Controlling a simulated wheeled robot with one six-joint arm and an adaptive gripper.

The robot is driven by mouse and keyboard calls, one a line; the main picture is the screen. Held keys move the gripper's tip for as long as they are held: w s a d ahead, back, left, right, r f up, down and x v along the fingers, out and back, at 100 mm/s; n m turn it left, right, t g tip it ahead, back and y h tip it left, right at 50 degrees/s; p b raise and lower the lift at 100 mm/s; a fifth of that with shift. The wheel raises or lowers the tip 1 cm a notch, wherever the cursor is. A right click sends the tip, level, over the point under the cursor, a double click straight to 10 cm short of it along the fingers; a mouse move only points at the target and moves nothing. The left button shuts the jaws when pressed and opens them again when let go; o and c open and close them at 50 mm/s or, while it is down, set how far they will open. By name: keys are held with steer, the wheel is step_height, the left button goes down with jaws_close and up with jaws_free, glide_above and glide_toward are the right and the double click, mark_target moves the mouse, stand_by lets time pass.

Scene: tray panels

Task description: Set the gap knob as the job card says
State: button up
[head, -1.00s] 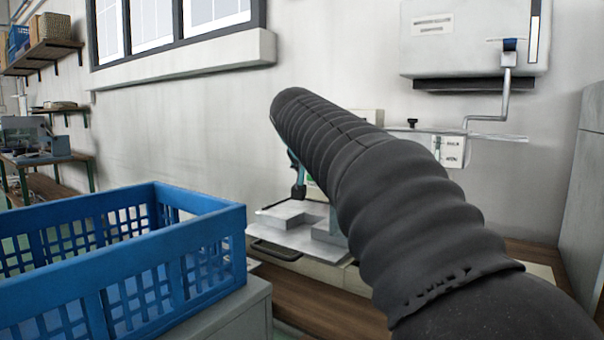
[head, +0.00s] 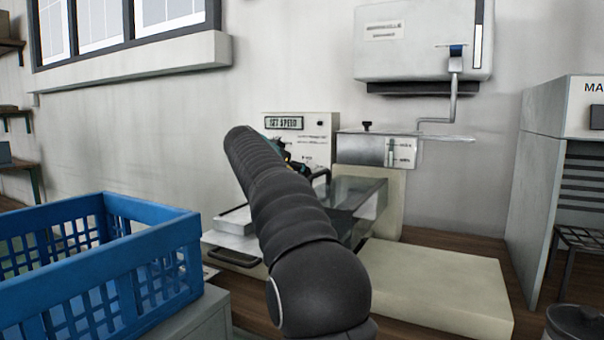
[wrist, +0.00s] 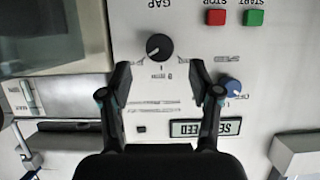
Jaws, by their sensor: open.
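The gap knob (wrist: 159,47) is a round black dial under an upside-down GAP label in the wrist view. Its white mark points to the lower left in that picture. My gripper (wrist: 160,72) is open and empty, its fingertips just below the knob on either side, apart from it. The control panel (head: 323,128) has a display (head: 284,123) reading SET SPEED in the head view, where my arm hides the knob and most of my gripper. I cannot make out a job card with readable text.
The panel also has a blue speed knob (wrist: 230,88), a red stop button (wrist: 215,18) and a green start button (wrist: 254,18). A small upright gauge (head: 401,153) sits right of the panel. A blue crate (head: 150,240) stands at the left, and a pale block (head: 440,285) lies at the right.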

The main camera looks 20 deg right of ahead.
steer(key=p+x, duration=0.1)
steer(key=x, duration=0.5)
steer(key=shift+d, duration=0.2)
steer(key=shift+w+f, duration=0.1)
steer(key=c, duration=1.1)
